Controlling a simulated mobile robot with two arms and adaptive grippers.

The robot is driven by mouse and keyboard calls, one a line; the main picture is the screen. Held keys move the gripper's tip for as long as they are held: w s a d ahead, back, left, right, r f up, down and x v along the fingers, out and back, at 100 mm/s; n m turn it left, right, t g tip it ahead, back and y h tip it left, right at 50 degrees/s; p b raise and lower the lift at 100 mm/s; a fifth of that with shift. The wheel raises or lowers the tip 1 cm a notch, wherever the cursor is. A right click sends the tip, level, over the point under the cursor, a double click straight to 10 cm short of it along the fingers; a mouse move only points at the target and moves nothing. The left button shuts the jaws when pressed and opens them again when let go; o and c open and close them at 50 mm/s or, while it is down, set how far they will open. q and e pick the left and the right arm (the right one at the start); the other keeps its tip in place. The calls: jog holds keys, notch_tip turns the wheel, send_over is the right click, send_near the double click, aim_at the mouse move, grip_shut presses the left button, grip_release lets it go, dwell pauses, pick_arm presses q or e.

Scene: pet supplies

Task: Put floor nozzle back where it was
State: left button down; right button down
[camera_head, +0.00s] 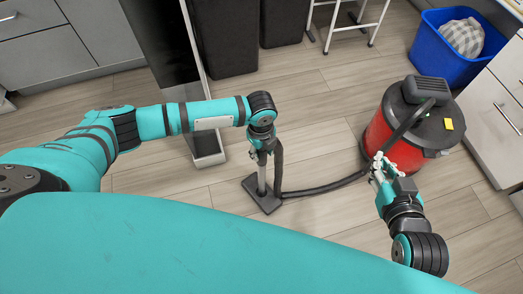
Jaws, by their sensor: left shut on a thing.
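The floor nozzle (263,199) is a dark flat foot with a grey upright tube, and it stands on or just above the wooden floor. My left gripper (262,150) points down and is shut on the nozzle's tube near its top. A black hose (326,189) runs from there down beside the tube and along the floor to the right. It leads to a red and black canister vacuum (408,135). My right gripper (379,166) is in front of the vacuum, close to the hose. Whether its fingers touch the hose or are closed is not clear.
A blue bin (438,55) with a checked cloth (464,38) stands at the top right beside grey drawers (498,112). A tall dark panel with a pale edge (196,75) rises left of the nozzle. Dark bins (222,38) stand behind. The floor between nozzle and vacuum is mostly clear.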

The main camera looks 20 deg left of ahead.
pick_arm(q)
jog(key=c, duration=0.9)
grip_release()
jog(key=shift+f, duration=0.15)
